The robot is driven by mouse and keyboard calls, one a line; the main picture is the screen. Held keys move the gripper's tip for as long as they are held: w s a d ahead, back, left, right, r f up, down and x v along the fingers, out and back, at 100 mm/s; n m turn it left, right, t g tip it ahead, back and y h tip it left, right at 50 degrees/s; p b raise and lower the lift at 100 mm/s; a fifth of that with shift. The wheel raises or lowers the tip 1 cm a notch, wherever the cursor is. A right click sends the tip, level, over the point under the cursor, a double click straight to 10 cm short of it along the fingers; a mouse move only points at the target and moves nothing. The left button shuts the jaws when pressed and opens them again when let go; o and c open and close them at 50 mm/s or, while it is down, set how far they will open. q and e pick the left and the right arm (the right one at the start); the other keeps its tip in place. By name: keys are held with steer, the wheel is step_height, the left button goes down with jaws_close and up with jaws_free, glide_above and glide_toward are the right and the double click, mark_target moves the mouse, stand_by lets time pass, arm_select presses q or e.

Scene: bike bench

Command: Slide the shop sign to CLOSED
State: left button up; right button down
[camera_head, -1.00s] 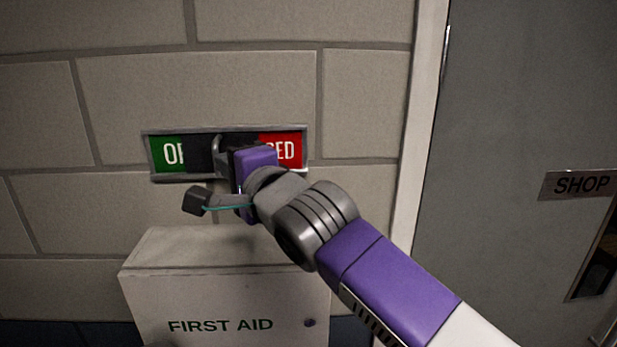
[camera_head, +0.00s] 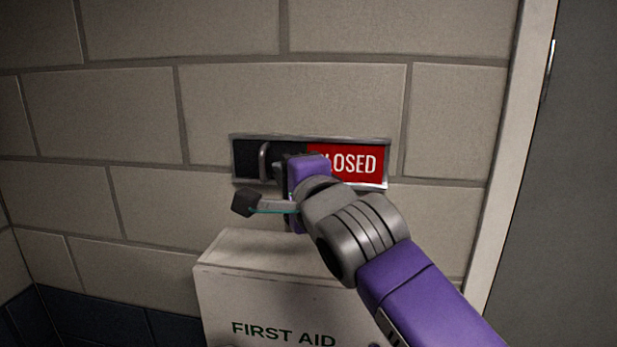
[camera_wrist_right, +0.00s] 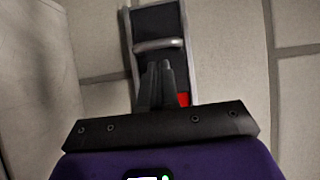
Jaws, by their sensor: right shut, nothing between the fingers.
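The shop sign (camera_head: 388,150) is a grey-framed slider on the block wall. Its dark sliding panel (camera_head: 245,160) sits at the left end and no OPEN text shows. The red CLOSED side (camera_head: 355,163) is uncovered at the right, its first letter hidden behind my gripper. The panel's bar handle (camera_head: 264,160) stands upright near the left end; the right wrist view also shows the handle (camera_wrist_right: 158,45). My right gripper (camera_head: 281,163) is shut and empty, just right of the handle. Its shut fingers (camera_wrist_right: 158,72) point at the sign; I cannot tell if they touch the handle.
A white FIRST AID box (camera_head: 270,290) is on the wall just below the sign, under my right forearm. A pale door frame (camera_head: 510,150) and grey door (camera_head: 580,180) stand at the right. The wall left of the sign is clear.

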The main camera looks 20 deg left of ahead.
steer(key=w+d+b+v, duration=0.1)
steer(key=b+v, duration=0.3)
steer(key=v, duration=0.7)
steer(key=shift+s+d, duration=0.2)
steer(key=shift+s, duration=0.1)
